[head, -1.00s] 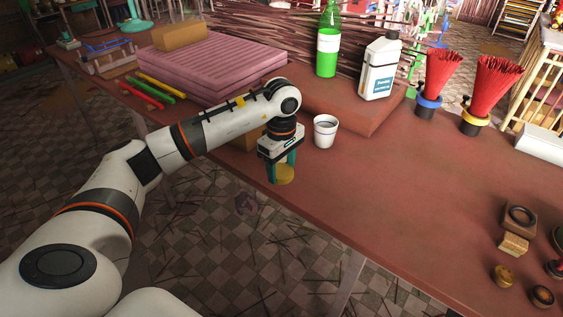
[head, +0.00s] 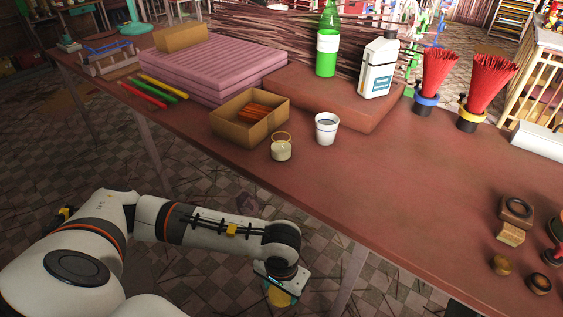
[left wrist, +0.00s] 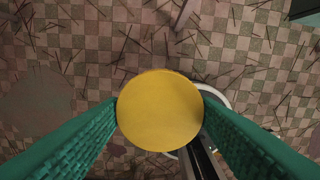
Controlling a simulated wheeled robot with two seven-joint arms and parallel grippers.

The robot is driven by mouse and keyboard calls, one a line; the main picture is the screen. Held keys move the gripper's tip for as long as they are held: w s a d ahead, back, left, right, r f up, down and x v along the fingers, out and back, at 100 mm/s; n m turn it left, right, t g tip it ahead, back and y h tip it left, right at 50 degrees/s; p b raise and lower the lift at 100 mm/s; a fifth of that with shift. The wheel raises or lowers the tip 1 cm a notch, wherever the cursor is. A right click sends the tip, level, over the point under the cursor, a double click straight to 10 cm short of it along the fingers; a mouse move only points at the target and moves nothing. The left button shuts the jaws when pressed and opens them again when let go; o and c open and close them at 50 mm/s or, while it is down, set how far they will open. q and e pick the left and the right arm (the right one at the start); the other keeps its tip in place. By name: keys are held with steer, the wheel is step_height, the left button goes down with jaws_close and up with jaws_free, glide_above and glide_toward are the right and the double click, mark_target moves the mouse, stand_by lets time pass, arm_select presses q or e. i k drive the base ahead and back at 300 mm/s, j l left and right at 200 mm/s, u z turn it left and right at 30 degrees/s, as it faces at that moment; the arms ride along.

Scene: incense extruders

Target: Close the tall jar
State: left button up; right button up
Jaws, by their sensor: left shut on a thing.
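A small open glass jar (head: 281,152) with pale contents and a yellow ring at its mouth stands upright near the table's front edge. I cannot tell for sure that it is the tall jar. My left gripper (head: 280,288) is beyond the table's front edge, below and apart from the jar. Its green fingers are shut on a round yellow lid (head: 279,298). In the left wrist view the lid (left wrist: 160,110) shows as a flat yellow disc between both fingers, over the tiled floor. My right gripper is in neither view.
A cardboard box (head: 238,133) with orange-brown sticks is left of the jar, and a white cup (head: 327,128) is to its right. Behind are a green bottle (head: 328,50) and a white jug (head: 379,68).

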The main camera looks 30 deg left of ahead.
mark_target(280, 142)
steer(key=j+z, duration=0.15)
steer(key=j, duration=0.45)
steer(key=j+z, duration=0.15)
steer(key=j, duration=0.45)
steer(key=j+z, duration=0.15)
steer(key=j, duration=0.4)
steer(key=k+j+z, duration=0.15)
steer(key=j, duration=0.45)
steer(key=k+j+z, duration=0.15)
steer(key=j, duration=0.4)
